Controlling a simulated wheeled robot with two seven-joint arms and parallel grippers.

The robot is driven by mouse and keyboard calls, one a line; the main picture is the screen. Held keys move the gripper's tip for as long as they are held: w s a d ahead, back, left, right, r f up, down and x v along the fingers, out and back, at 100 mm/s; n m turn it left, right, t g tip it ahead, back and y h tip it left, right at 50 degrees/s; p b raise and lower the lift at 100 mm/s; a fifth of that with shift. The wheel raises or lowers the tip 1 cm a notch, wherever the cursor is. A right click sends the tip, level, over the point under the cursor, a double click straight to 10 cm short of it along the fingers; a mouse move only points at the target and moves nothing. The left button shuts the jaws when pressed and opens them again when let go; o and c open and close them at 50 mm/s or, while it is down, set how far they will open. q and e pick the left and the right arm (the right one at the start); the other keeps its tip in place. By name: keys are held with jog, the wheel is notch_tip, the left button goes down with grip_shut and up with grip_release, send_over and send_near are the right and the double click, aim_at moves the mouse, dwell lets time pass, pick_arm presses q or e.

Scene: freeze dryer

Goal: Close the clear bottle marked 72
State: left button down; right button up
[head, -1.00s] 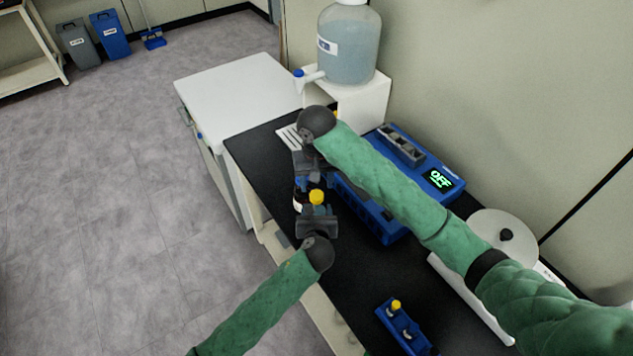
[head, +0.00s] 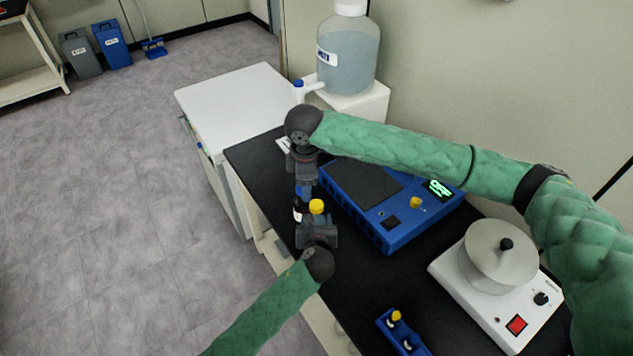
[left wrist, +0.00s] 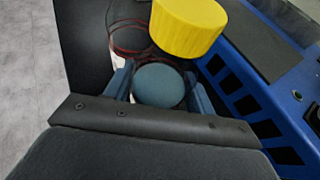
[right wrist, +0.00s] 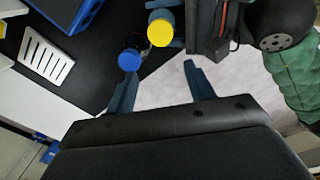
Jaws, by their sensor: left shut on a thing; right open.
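A yellow-capped bottle is at my left gripper (head: 318,232). Its yellow cap (head: 317,206) shows near the camera in the left wrist view (left wrist: 187,25). The left fingers are shut on its sides. Its clear body is hard to make out and no number is readable. My right gripper (right wrist: 160,82) is open and empty, a little apart from both caps.
A blue device (head: 385,225) with a lit display lies right of the grippers. A white plate device (head: 480,310) and a small blue rack (head: 385,320) stand nearer. A big jug (head: 348,60) is at the back. Black bench top (head: 340,285) is clear between them.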

aim_at(317, 204)
jog(key=d+n, duration=0.1)
jog(key=n, duration=0.1)
jog(key=shift+d+n, duration=0.2)
jog(key=shift+n, duration=0.2)
jog(key=shift+d+n, duration=0.7)
jog(key=shift+n, duration=0.7)
jog(key=shift+f, duration=0.1)
jog(key=shift+f, duration=3.9)
jog(key=c, duration=1)
